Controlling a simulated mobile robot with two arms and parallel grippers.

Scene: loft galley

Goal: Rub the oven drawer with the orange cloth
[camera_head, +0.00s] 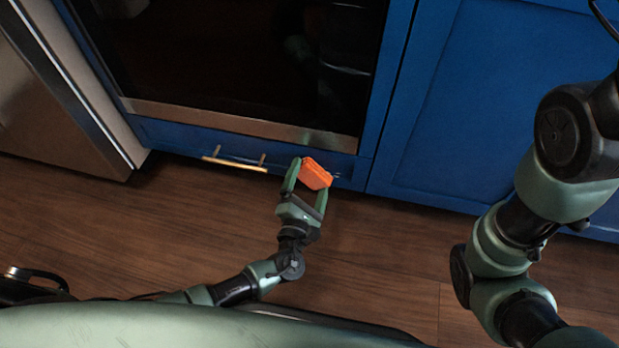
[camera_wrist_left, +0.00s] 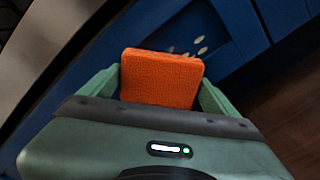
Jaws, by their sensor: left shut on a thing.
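The orange cloth (camera_head: 315,174) is a thick folded block held between the fingers of my left gripper (camera_head: 308,187). In the left wrist view the cloth (camera_wrist_left: 160,78) sits between the two green fingertips. The oven drawer (camera_head: 190,138) is the low blue front under the oven, with a brass bar handle (camera_head: 234,163). My left gripper is at the drawer's right part, right of the handle. I cannot tell whether the cloth touches the front. Pale spots (camera_wrist_left: 198,46) show on the blue front just beyond the cloth. My right gripper is out of view.
The dark oven door (camera_head: 240,60) with its steel lower strip is above the drawer. A steel appliance (camera_head: 50,100) stands at the left. A blue cabinet (camera_head: 480,100) is at the right. The wooden floor (camera_head: 370,250) in front is clear. My right arm is at the right.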

